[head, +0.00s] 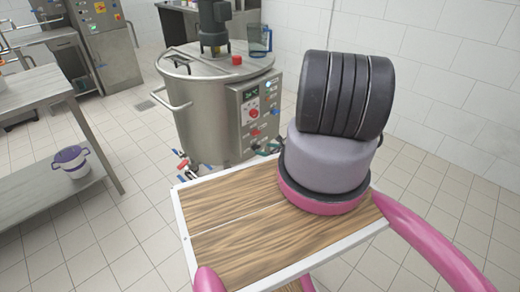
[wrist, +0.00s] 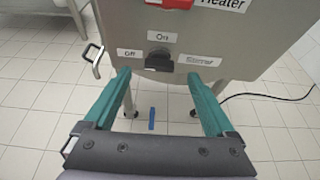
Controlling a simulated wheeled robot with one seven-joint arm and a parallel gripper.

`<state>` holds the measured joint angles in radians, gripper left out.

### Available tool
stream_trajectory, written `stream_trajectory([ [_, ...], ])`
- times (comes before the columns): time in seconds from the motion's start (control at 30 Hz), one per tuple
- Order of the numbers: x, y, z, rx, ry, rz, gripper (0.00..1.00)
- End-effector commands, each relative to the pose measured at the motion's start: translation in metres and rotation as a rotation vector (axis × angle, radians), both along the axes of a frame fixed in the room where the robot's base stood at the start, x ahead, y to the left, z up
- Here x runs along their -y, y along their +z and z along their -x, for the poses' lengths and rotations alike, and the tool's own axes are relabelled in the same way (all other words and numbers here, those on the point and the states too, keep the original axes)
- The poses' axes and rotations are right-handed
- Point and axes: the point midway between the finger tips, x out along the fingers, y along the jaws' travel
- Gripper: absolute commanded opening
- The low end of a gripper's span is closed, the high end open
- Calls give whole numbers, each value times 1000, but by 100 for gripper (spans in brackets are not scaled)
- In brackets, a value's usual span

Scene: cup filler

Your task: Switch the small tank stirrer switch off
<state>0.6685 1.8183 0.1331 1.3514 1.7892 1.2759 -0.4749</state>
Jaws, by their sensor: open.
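In the wrist view, a black rotary switch (wrist: 159,60) sits low on a grey metal panel (wrist: 240,40). An "On" label is above it, an "Off" label to its left, and a blurred label to its right that seems to read "Stirrer". I cannot tell which way the knob points. My gripper (wrist: 157,80) is open, its two teal fingers apart on either side below the switch, with nothing between them. In the head view, the steel tank (head: 205,110) stands behind my arm, with a control panel (head: 252,112) on its right side.
A red "Heater" switch (wrist: 168,4) is just above in the wrist view. A metal handle (wrist: 93,57) is left of the panel. In the head view, a wooden-topped cart (head: 235,215) is in front of the tank and a steel table (head: 35,90) at left.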

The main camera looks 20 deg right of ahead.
Motion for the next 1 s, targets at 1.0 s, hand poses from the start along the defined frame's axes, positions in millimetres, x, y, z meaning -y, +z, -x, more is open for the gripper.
stream_trajectory([
  [1.0,18,23,52,0,0,0,90],
])
